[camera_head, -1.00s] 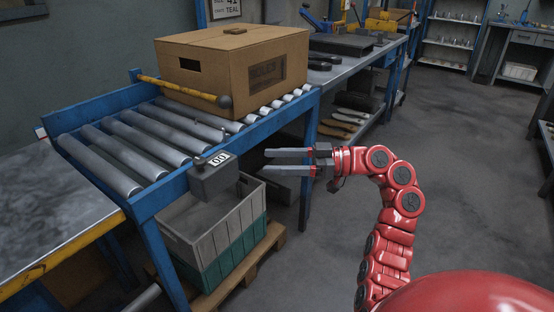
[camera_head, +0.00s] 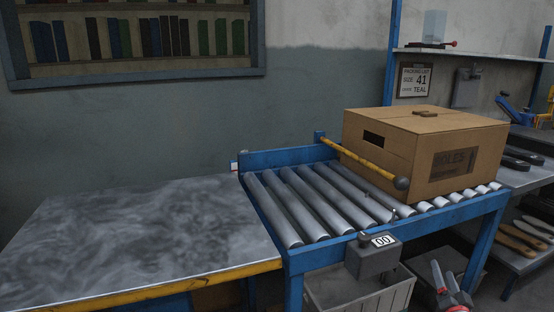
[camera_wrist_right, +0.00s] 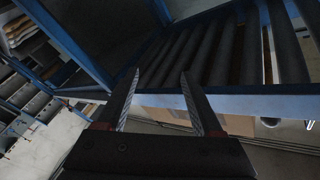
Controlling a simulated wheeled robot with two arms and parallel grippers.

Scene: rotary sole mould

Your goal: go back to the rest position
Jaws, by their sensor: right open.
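My right gripper (camera_head: 443,269) shows at the bottom edge of the head view, to the right of the grey counter box (camera_head: 374,260) on the roller table. Its two fingers are apart with nothing between them. In the right wrist view the open fingers (camera_wrist_right: 160,73) point toward the dark rollers and the blue frame (camera_wrist_right: 250,104) of the table, with a gap between the tips. Most of my right arm is out of the head view. My left gripper is in neither view.
A closed cardboard box (camera_head: 420,150) sits on the roller table (camera_head: 320,203) behind a yellow bar (camera_head: 362,162). A grey-topped bench (camera_head: 140,235) stands at the left. A pale crate (camera_head: 365,298) is under the rollers. A shelf with shoe soles (camera_head: 525,238) is at the right.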

